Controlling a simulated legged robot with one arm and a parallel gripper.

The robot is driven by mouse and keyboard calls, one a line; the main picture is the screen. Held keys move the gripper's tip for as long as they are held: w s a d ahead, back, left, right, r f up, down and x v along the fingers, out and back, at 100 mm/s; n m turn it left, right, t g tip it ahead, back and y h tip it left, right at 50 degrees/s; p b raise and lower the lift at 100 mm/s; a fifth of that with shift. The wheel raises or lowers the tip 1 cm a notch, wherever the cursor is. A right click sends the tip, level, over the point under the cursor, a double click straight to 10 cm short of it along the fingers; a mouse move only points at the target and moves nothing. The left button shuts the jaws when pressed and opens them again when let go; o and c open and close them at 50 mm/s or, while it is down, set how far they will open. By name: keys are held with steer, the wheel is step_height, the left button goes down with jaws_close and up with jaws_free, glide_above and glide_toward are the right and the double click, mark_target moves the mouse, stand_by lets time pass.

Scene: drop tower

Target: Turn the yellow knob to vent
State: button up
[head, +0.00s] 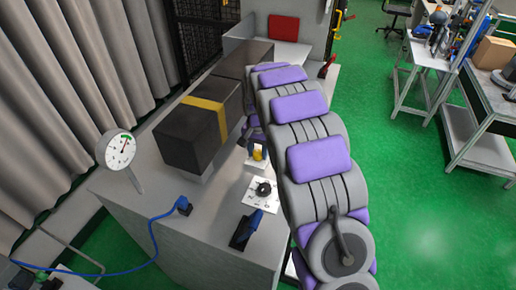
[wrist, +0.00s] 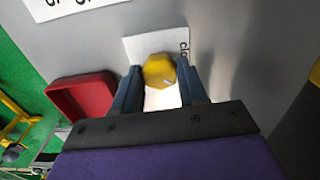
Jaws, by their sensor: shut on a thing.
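The yellow knob (wrist: 158,71) sits between the two fingers of my gripper (wrist: 160,82) in the wrist view, against a white label plate (wrist: 139,46) with partly hidden lettering. My gripper is shut on the knob. In the head view a small part of the yellow knob (head: 258,153) shows on the grey bench, just left of my purple and grey arm. My arm hides most of the gripper there. The label's full text cannot be read.
A pressure gauge (head: 119,150) stands at the bench's left. A dark block with a yellow band (head: 209,105) lies behind the knob. A black dial (head: 263,189) and a blue-handled item (head: 246,230) are nearer. A red tray (wrist: 82,98) shows in the wrist view.

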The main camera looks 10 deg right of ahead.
mark_target(257, 152)
steer(key=m+p, duration=0.1)
steer(key=m, duration=0.3)
steer(key=shift+r+m, duration=0.1)
steer(key=shift+m, duration=0.2)
steer(key=shift+m+p, duration=0.65)
steer(key=shift+m, duration=1.65)
steer(key=o, duration=1.1)
steer(key=shift+a, duration=0.1)
steer(key=shift+c, duration=0.2)
step_height(257, 152, up, 17)
